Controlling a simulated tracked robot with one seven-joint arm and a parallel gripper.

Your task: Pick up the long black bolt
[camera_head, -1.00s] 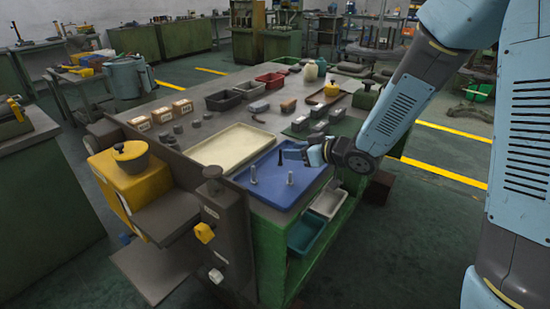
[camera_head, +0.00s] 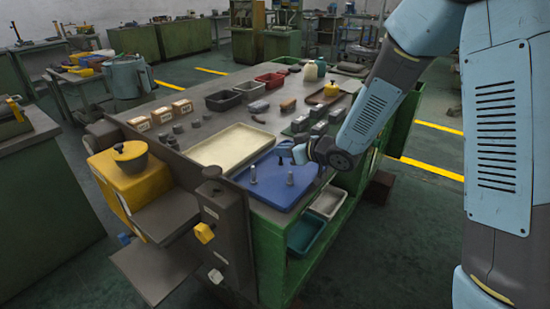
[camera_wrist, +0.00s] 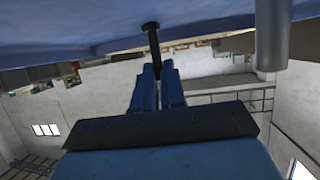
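The long black bolt (camera_wrist: 152,37) stands on the blue tray (camera_wrist: 90,27), its wide head against the tray in the wrist view, which looks upside down. The same bolt is a small dark upright shape (camera_head: 280,160) on the blue tray (camera_head: 262,192) in the head view. My gripper (camera_wrist: 159,68) has its two blue fingertips on either side of the bolt's shank, with the shank's end reaching between them. The fingers look slightly apart, and contact with the shank is not clear. My gripper (camera_head: 284,152) is low over the tray's far right part in the head view.
One grey shank (camera_wrist: 271,35) looms close at the right in the wrist view. A cream tray (camera_head: 233,150) lies to the left. Grey metal blocks (camera_head: 300,124) stand behind my gripper.

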